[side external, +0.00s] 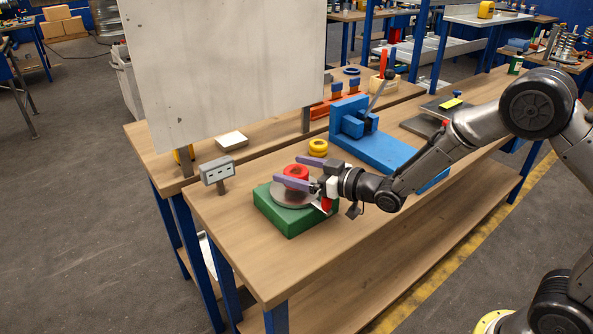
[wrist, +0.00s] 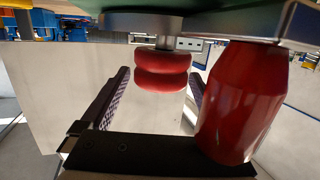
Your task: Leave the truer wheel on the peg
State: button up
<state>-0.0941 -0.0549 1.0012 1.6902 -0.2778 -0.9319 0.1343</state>
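A red grooved wheel (side external: 296,173) sits at the middle of a grey disc (side external: 291,196) on a green base (side external: 287,218). In the wrist view, which shows the scene upside down, the red wheel (wrist: 162,70) is on a short metal stem. A yellow wheel (side external: 318,147) rests on the bench beyond the base. My gripper (side external: 289,170) is open, its purple fingers on either side of the red wheel. The wrist view shows gaps between wheel and fingers. I cannot tell which wheel is truer.
A red tapered part (wrist: 240,105) stands close beside my gripper. A small grey display box (side external: 216,170) stands left of the base. A blue fixture (side external: 376,145) with a lever is behind, and a pale upright panel (side external: 225,65) rises at the back. The bench front is clear.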

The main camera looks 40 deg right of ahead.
jog(key=v, duration=1.4)
jog(key=shift+w+r, duration=0.15)
jog(key=s+d+r+m+h, duration=0.1)
jog(key=s+d+r+h, duration=0.1)
jog(key=r, duration=0.6)
jog(key=s+d+r+h, duration=0.1)
jog(key=d+r+h, duration=0.1)
jog(key=r, duration=0.5)
jog(key=s+f+m+g, duration=0.1)
jog(key=s+f+g, duration=0.2)
jog(key=s, duration=0.3)
jog(key=s+d+f+g, duration=0.1)
jog(key=s+f+g, duration=0.2)
jog(key=s, duration=0.4)
jog(key=s+f+m+g+h, duration=0.1)
jog(key=s+f+g, duration=0.2)
jog(key=s, duration=0.4)
jog(key=shift+s+d+f+m+g, duration=0.2)
jog(key=shift+d+f+m+g, duration=0.15)
jog(key=shift+g, duration=0.15)
